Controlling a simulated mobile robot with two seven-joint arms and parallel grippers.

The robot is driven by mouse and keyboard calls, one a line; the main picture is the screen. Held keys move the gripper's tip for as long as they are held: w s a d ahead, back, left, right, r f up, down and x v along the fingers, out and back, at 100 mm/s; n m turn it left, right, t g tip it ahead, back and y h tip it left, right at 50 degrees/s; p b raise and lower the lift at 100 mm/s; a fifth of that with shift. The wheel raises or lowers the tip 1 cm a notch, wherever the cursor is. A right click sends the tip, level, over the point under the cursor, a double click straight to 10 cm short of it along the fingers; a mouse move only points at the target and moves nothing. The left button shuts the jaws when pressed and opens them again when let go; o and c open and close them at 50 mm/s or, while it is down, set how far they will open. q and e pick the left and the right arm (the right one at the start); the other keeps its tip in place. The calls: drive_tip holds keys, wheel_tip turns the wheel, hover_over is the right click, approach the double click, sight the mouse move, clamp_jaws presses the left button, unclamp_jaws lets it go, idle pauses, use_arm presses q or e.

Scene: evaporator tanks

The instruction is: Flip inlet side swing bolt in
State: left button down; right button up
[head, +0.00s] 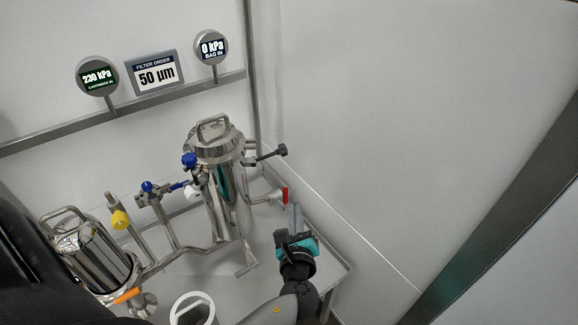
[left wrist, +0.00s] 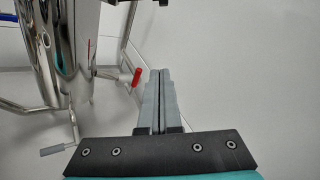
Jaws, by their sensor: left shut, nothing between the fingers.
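A steel filter tank (head: 216,185) with a handled lid (head: 213,131) stands near the wall corner. A swing bolt with a black knob (head: 282,150) sticks out to the right from the tank's rim, roughly level. I cannot tell which bolt is the inlet side one. My left gripper (head: 294,215) is shut and empty, below and slightly right of that knob, apart from it. In the left wrist view its fingers (left wrist: 161,95) are together, with the tank wall (left wrist: 40,50) at the left. My right gripper is out of view.
A red-handled valve (head: 285,195) is close beside my left fingers; its red handle also shows in the left wrist view (left wrist: 137,77). Pipes with a blue-knobbed valve (head: 147,187) and a second tank (head: 92,262) are to the left. Right of the tank is open space before the wall.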

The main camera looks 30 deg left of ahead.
sight(266, 157)
use_arm(q)
drive_tip(key=shift+w+r+t, duration=0.2)
drive_tip(key=shift+r+t, duration=0.1)
drive_tip(key=shift+r, duration=0.85)
drive_tip(key=shift+a, duration=0.1)
drive_tip(key=w+a+r, duration=0.2)
drive_tip(key=w+a, duration=0.5)
drive_tip(key=w, duration=0.1)
drive_tip(key=shift+w+a+r+p, duration=0.2)
drive_tip(key=shift+w+a+p, duration=0.05)
drive_tip(key=shift+p, duration=0.2)
drive_tip(key=shift+r, duration=0.1)
drive_tip(key=shift+r, duration=0.2)
